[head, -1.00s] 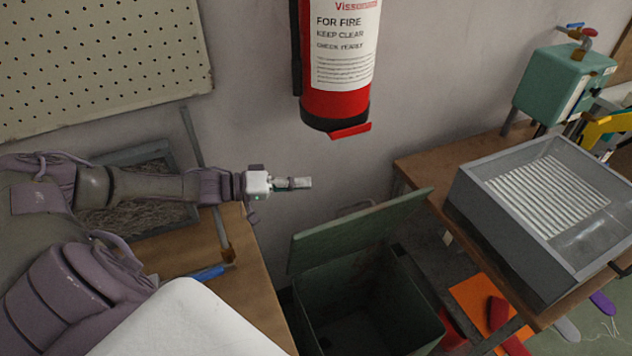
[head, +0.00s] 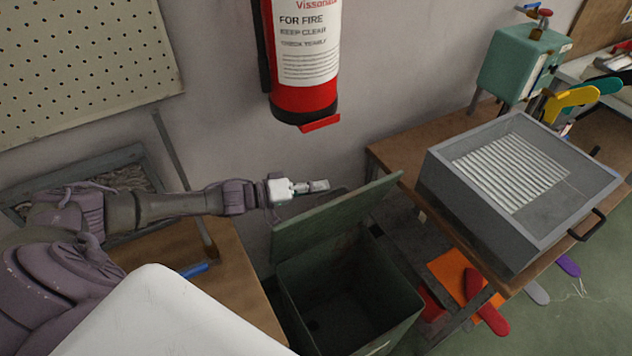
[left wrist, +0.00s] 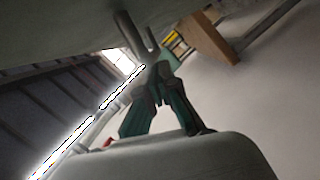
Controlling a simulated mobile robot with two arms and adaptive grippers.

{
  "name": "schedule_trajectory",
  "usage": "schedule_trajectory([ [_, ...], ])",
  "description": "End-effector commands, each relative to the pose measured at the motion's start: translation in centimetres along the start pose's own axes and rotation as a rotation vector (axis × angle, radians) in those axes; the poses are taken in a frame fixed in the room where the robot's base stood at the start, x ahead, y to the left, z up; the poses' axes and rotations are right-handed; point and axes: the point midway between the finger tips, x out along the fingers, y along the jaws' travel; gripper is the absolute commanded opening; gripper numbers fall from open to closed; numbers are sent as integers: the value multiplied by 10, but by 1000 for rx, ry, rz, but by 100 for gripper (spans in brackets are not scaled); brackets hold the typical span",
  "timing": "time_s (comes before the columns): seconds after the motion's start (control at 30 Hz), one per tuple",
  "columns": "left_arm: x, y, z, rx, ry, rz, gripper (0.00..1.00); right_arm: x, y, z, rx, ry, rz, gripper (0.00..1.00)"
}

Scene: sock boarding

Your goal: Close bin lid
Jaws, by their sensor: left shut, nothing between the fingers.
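The green bin (head: 350,300) stands on the floor between the two wooden tables, and I see into its dark inside. Its lid (head: 335,218) is raised, tilted up along the wall side. My left gripper (head: 318,186) is shut and empty, at the upper left edge of the lid, seemingly behind it. Whether it touches the lid I cannot tell. In the left wrist view the fingers (left wrist: 155,85) are close together, with a grey-green surface, perhaps the lid (left wrist: 60,30), across the top. My right gripper is not in view.
A grey metal tray (head: 480,215) with a ribbed insert sits on the right table (head: 405,150). A fire extinguisher (head: 303,70) hangs on the wall above the bin. The left table (head: 235,290) stands close to the bin's left side.

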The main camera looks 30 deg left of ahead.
Motion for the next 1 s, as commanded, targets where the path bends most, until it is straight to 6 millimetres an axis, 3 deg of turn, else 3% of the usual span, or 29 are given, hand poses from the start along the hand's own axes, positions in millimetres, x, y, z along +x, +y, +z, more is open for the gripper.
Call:
schedule_trajectory([
  [0.27, 0, 3, 4, 10, -1, -3, 0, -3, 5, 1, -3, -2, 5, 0],
  [0.47, 5, 14, 23, 74, -2, -19, 0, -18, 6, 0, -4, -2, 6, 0],
  [0.73, 19, 28, 80, 262, -1, -67, 0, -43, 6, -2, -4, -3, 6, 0],
  [1.0, 36, 26, 145, 480, 1, -123, 0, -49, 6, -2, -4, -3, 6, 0],
])
